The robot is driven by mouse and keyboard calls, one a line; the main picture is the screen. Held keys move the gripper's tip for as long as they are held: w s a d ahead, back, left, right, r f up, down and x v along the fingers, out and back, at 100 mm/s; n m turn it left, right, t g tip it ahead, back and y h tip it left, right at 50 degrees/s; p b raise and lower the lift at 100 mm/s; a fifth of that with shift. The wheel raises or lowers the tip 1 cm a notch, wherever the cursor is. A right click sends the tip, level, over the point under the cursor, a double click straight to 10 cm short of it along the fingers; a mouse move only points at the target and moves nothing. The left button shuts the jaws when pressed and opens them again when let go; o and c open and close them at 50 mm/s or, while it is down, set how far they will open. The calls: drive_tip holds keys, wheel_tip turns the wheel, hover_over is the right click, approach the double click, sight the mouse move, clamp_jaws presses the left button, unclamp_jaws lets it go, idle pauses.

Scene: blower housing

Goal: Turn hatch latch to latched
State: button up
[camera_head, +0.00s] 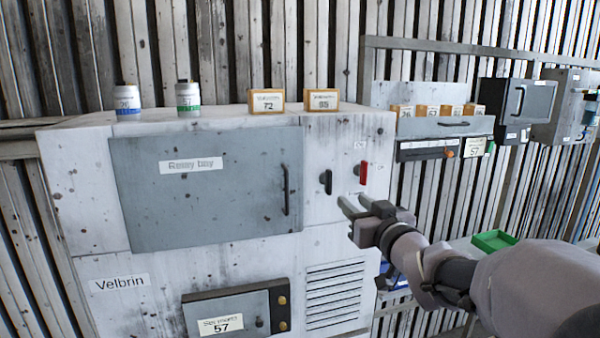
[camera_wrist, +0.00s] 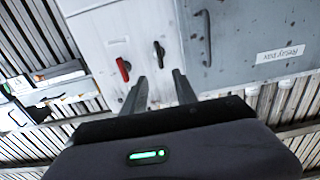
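A black turn handle (camera_head: 326,182), which looks like the hatch latch, is upright on the white cabinet front, just right of the grey "Relay bay" hatch door (camera_head: 215,215). The hatch looks closed. My gripper (camera_head: 354,203) is in front of the cabinet, below and right of the black handle, its fingers spread and empty. In the wrist view, seen upside down, the black handle (camera_wrist: 159,54) lies just beyond the gap between the fingertips of my gripper (camera_wrist: 159,82). I see no contact. The handle's marking is not readable.
A red handle (camera_head: 363,173) under a small label sits close right of the black one. A dark pull handle (camera_head: 286,190) is on the hatch. Bottles (camera_head: 188,97) and orange boxes (camera_head: 267,101) stand on top. A green tray (camera_head: 493,241) is at right.

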sight(331, 181)
drive_tip(key=p+x, duration=0.2)
drive_tip(key=x, duration=1.1)
drive_tip(key=shift+w, duration=0.4)
clamp_jaws()
